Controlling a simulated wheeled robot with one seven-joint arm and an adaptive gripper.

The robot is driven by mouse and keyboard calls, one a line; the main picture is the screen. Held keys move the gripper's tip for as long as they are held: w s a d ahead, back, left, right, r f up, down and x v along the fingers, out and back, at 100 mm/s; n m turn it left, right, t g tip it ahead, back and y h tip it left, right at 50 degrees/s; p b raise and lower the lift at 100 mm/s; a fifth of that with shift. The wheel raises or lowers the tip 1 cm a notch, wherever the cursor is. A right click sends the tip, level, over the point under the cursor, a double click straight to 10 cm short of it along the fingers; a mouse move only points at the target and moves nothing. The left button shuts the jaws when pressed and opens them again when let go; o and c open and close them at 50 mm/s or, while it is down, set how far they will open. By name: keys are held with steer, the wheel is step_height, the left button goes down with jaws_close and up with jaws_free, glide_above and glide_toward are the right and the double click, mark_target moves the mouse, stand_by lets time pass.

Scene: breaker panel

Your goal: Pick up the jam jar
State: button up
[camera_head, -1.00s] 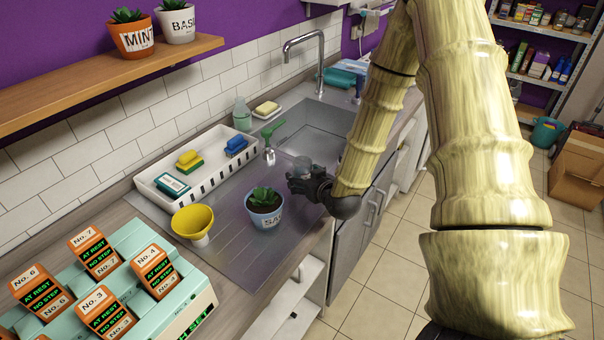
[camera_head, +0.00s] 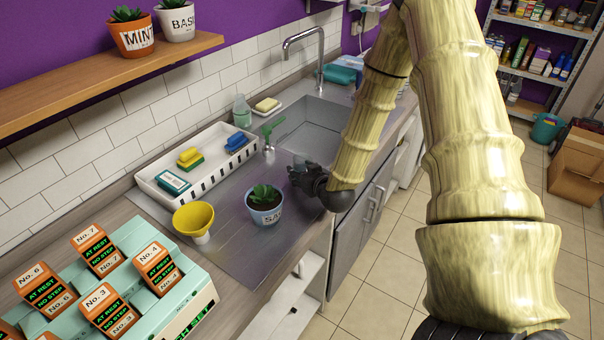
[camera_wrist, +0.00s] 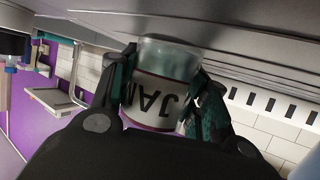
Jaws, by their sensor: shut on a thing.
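The jam jar (camera_wrist: 160,85) shows in the wrist view as a glass jar with a white label reading JAM, upside down in that picture. My gripper (camera_wrist: 165,72) is shut on it, with one finger on each side of the jar. In the head view my gripper (camera_head: 305,175) is over the steel drainboard, between the potted plant and the sink. There the gripper hides most or all of the jar. I cannot tell whether the jar touches the steel surface.
A potted plant (camera_head: 265,207) stands just left of my gripper, with a yellow funnel (camera_head: 195,219) beyond it. The sink (camera_head: 315,130) is behind to the right.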

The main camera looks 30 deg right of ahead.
steer(key=shift+r, duration=0.2)
step_height(320, 180, up, 10)
steer(key=b, duration=0.2)
steer(key=shift+f, duration=0.25)
stand_by(1.1)
steer(key=shift+r, duration=0.1)
stand_by(0.6)
